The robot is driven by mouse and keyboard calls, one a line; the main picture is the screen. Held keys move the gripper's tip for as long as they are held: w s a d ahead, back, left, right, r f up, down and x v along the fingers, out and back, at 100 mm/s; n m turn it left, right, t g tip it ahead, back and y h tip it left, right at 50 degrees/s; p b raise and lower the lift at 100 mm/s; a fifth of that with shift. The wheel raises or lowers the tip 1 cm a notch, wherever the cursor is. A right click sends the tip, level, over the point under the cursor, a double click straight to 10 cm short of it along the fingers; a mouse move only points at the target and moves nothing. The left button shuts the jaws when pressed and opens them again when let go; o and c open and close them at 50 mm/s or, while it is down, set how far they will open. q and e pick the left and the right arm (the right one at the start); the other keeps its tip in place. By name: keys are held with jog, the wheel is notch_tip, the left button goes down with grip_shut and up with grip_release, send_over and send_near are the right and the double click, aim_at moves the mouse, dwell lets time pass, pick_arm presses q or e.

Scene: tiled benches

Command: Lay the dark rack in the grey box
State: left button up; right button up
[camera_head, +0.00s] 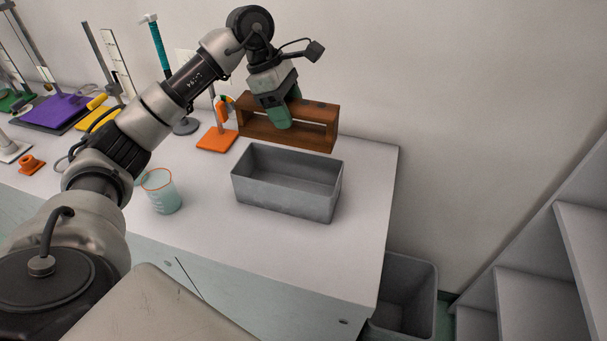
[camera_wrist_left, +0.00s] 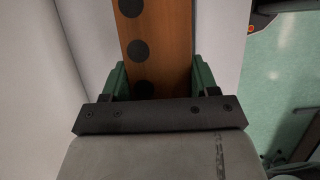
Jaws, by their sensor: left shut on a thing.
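The dark rack (camera_head: 305,140) is a brown wooden frame with dark round holes along its top. It is upright just behind the grey box. I cannot tell whether it touches the bench. My left gripper (camera_head: 284,117) reaches down from above and is shut on the rack. The left wrist view shows the rack's top (camera_wrist_left: 158,45) between the green fingers (camera_wrist_left: 158,80). The grey box (camera_head: 285,200) is an open rectangular tub standing on the bench, and the visible part of its inside is empty. My right gripper is in neither view.
A beaker with an orange rim (camera_head: 161,192) stands left of the box. An orange-based stand (camera_head: 216,139) is close to the rack's left end. Several stands crowd the bench's far left. A grey bin (camera_head: 405,290) is below the bench's right edge. Bare bench (camera_head: 365,190) lies right of the box.

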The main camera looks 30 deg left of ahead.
aim_at(285, 131)
pick_arm(q)
jog(key=f, duration=0.2)
jog(key=s+f+p, duration=0.1)
jog(key=f, duration=0.1)
jog(key=shift+s+f+p, duration=0.2)
jog(key=shift+f+p, duration=0.1)
jog(key=f+p, duration=0.1)
jog(key=f, duration=0.3)
jog(key=f+p, duration=0.1)
jog(key=f, duration=0.3)
jog(key=f+p, duration=0.1)
jog(key=f, duration=0.3)
jog(key=shift+w+f, duration=0.25)
jog(key=shift+f, duration=0.1)
jog(key=shift+f, duration=0.1)
jog(key=shift+f, duration=0.1)
jog(key=o, duration=1.1)
jog(key=shift+c, duration=0.2)
